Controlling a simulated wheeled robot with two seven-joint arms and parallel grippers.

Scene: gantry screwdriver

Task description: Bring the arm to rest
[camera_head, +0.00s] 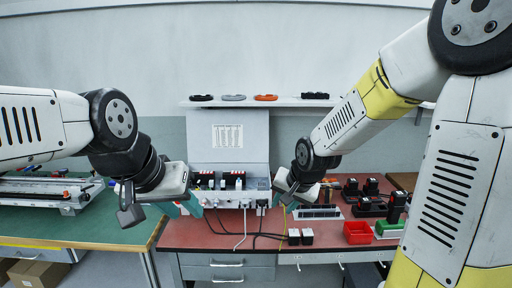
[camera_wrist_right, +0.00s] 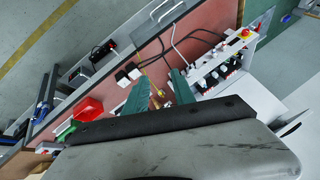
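My left gripper (camera_head: 182,208) hangs at the end of the left arm, above the gap between the green bench and the red-topped bench. Its teal fingers look apart, with nothing between them. No screwdriver can be made out in either gripper.
The red-topped bench (camera_head: 200,235) carries cables, a red bin (camera_head: 357,232), a green bin (camera_head: 388,229) and black tools (camera_head: 370,206). The green bench (camera_head: 75,225) at left holds a rail-like frame (camera_head: 45,190). A shelf (camera_head: 290,102) runs behind.

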